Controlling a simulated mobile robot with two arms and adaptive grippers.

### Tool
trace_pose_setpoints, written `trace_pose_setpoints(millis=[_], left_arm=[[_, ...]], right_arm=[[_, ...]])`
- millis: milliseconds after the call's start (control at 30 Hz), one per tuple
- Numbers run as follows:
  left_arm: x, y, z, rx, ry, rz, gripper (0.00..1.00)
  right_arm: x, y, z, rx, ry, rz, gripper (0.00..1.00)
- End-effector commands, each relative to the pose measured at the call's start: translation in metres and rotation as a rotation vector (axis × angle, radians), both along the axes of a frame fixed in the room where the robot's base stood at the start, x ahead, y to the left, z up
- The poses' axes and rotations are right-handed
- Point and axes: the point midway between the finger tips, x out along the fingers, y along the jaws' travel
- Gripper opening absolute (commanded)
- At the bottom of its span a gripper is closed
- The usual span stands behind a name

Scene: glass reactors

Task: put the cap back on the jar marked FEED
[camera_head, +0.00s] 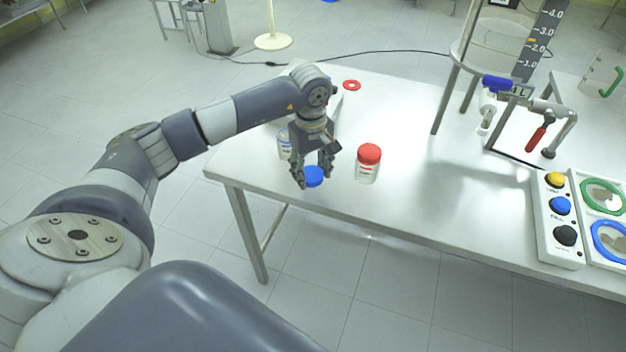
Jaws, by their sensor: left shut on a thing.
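My left gripper (312,178) is shut on a blue cap (314,175), held between its fingertips near the front edge of the table. A clear jar with blue marking (284,145) stands just behind and to the left of the gripper, partly hidden by my left arm. The label words are too small to read, so I cannot tell which jar is marked FEED. My right gripper is out of view.
A red ring (351,85) lies at the back of the white table (430,190). A button box (558,219) and a tray with green and blue rings (607,228) are at the right. A glass reactor stand with a red-handled valve (538,135) is behind them. The middle table is clear.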

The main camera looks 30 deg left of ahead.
Motion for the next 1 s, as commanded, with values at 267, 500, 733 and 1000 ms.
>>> trace_pose_setpoints(millis=[267,500,733,1000], left_arm=[[-0.065,0.002,-0.002,0.006,0.010,-0.003,0.36],[-0.114,0.002,0.003,0.006,0.010,-0.002,0.36],[-0.144,0.001,0.007,0.004,0.010,-0.002,0.36],[-0.154,0.000,0.010,0.002,0.009,-0.001,0.36]], right_arm=[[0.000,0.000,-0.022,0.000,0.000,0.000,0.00],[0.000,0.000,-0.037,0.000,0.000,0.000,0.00],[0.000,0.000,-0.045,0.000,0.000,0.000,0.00],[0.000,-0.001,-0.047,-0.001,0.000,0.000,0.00]])
